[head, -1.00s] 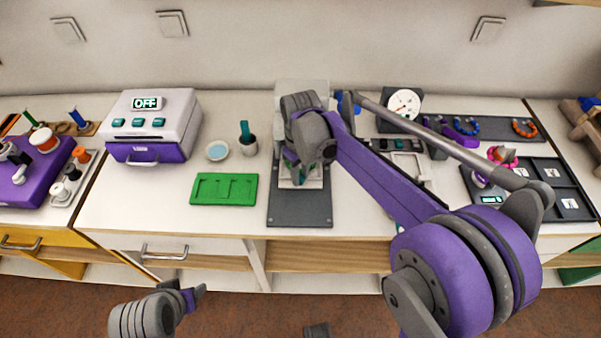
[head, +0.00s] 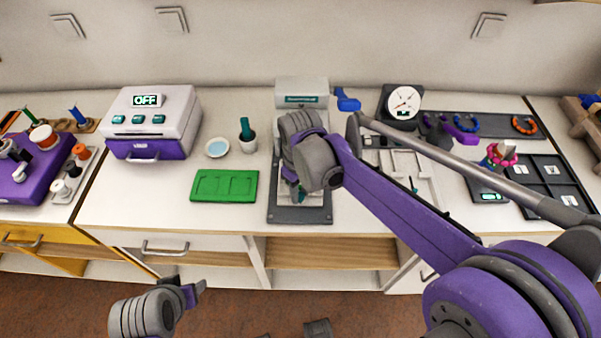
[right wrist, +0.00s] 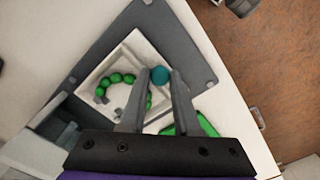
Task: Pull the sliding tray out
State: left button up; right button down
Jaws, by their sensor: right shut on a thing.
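The sliding tray is a pale plate (head: 318,200) on the dark grey base (head: 300,217) of a bench press (head: 302,88), partly hidden by my right arm in the head view. In the right wrist view the tray (right wrist: 120,52) carries a ring of green beads (right wrist: 103,90) and has a round teal knob (right wrist: 161,75) at its edge. My right gripper (right wrist: 159,78) is shut on this knob; it also shows in the head view (head: 299,193). My left gripper (head: 198,289) hangs low at the front, away from the bench; its opening is unclear.
A green board (head: 224,186) lies left of the base. A dial gauge (head: 404,103) and a black sectioned tray (head: 550,180) are at right.

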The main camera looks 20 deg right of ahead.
jog(key=s, duration=0.2)
jog(key=s+a, duration=0.1)
jog(key=s, duration=0.1)
jog(key=shift+s+a, duration=0.15)
jog(key=shift+s, duration=0.25)
jog(key=c, duration=0.9)
grip_release()
jog(key=shift+o, duration=1.3)
jog(key=shift+s, duration=0.1)
notch_tip(320, 180, up, 11)
jog(key=p, duration=0.1)
jog(key=shift+p, duration=0.35)
